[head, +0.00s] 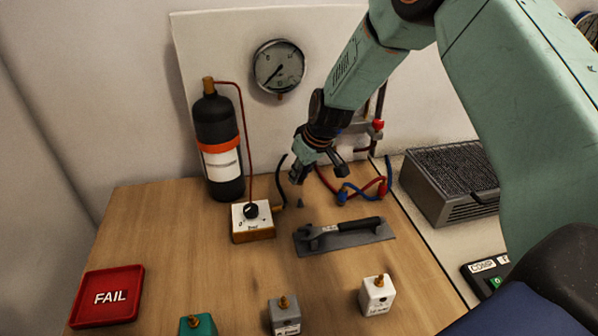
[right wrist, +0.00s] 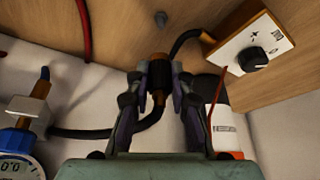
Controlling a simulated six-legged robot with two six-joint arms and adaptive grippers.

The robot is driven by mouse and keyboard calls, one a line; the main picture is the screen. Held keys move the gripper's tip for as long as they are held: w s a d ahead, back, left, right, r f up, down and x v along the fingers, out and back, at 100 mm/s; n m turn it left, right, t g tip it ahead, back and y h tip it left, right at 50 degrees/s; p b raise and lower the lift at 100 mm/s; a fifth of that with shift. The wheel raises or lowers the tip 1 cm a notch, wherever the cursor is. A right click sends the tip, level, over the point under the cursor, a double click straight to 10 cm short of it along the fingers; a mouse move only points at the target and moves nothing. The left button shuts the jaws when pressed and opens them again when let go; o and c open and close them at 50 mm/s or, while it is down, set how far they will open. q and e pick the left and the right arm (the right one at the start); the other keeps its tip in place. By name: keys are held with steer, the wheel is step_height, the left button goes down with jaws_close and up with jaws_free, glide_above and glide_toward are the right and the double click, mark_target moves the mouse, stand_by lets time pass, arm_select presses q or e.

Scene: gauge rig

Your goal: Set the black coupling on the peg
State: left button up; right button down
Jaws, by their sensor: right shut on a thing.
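The black coupling (right wrist: 157,68), with a brass-coloured band at its lower end, sits between the two fingers of my right gripper (right wrist: 158,82) in the right wrist view. The gripper is shut on it. In the head view my right gripper (head: 318,170) hangs above the back of the wooden table; the coupling cannot be made out there. The peg (head: 300,203) is a small dark cone on the table, below the gripper. It also shows in the right wrist view (right wrist: 161,18), beyond the coupling and apart from it. My left gripper is not in view.
A box with a black knob (head: 252,220) stands left of the peg, its black hose rising beside the gripper. A trowel (head: 345,235) lies in front. Red and blue hoses (head: 362,190) lie to the right. A black cylinder (head: 218,140) stands at the back left.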

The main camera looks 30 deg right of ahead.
mark_target(303, 183)
steer(key=shift+s+f+b, duration=0.25)
steer(key=shift+f+b, duration=0.7)
steer(key=shift+f, duration=0.15)
steer(key=shift+b+x, duration=1)
steer(key=shift+x, duration=0.25)
steer(key=shift+s+d, duration=0.2)
steer(key=shift+s, duration=0.1)
steer(key=shift+s, duration=0.1)
steer(key=shift+f+b, duration=0.35)
steer(key=shift+b, duration=0.1)
steer(key=shift+f+b, duration=0.4)
steer(key=shift+f, duration=0.05)
